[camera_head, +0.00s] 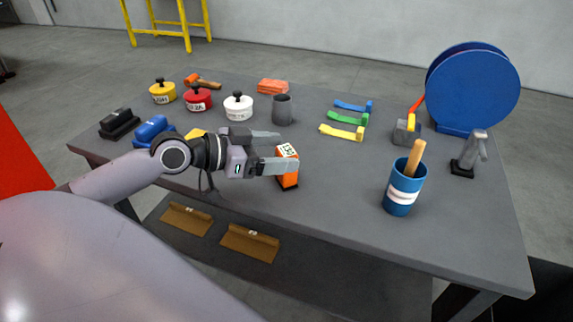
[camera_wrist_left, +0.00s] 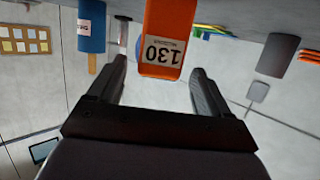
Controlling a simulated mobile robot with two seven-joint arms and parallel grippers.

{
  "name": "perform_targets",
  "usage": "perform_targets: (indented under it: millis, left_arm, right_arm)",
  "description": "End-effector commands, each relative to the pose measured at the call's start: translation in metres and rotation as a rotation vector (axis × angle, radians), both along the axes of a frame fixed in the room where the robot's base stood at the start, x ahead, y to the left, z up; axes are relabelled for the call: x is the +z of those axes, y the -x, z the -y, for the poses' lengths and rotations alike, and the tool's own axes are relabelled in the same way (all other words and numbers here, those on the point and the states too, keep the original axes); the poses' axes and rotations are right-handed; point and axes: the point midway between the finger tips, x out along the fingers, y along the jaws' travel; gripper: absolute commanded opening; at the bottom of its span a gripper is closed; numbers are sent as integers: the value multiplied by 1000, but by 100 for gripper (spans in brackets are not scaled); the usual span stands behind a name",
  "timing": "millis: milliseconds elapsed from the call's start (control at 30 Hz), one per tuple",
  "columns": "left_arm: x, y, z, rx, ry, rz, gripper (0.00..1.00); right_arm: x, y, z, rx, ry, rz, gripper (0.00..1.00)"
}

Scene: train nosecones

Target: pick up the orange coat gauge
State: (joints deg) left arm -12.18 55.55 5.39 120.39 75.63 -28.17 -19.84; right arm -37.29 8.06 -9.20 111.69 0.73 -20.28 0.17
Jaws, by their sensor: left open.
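The orange coat gauge (camera_head: 287,166) stands near the front edge of the grey table, with a display reading 130 and a dark base. My left gripper (camera_head: 273,151) is open and comes at it from the left, its fingertips close to the gauge. In the left wrist view the gauge (camera_wrist_left: 164,42) appears upside down, between and just beyond the two open fingers (camera_wrist_left: 158,72). I cannot tell whether a finger touches it. My right gripper is in neither view.
A blue cup (camera_head: 404,190) with a wooden handle stands to the right on the table (camera_head: 330,200). A grey mug (camera_head: 283,110), a white pot (camera_head: 238,107) and a red pot (camera_head: 198,98) stand behind my gripper. A big blue reel (camera_head: 475,88) stands at the back right.

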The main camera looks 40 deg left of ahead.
Motion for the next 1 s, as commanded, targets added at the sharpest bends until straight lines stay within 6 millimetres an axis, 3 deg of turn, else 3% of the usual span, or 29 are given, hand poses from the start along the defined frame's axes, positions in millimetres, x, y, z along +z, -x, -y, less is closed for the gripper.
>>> perform_targets:
  millis: [400,733,900,1000]
  left_arm:
    - [-9,-31,20,0,2,1,79]
    - [-11,-33,22,-1,0,-1,79]
    - [-11,-33,22,-1,0,-1,23]
    - [-10,-33,22,0,1,1,12]
  right_arm:
    - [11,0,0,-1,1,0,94]
    - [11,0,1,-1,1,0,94]
    - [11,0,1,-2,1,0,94]
    - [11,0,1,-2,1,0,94]
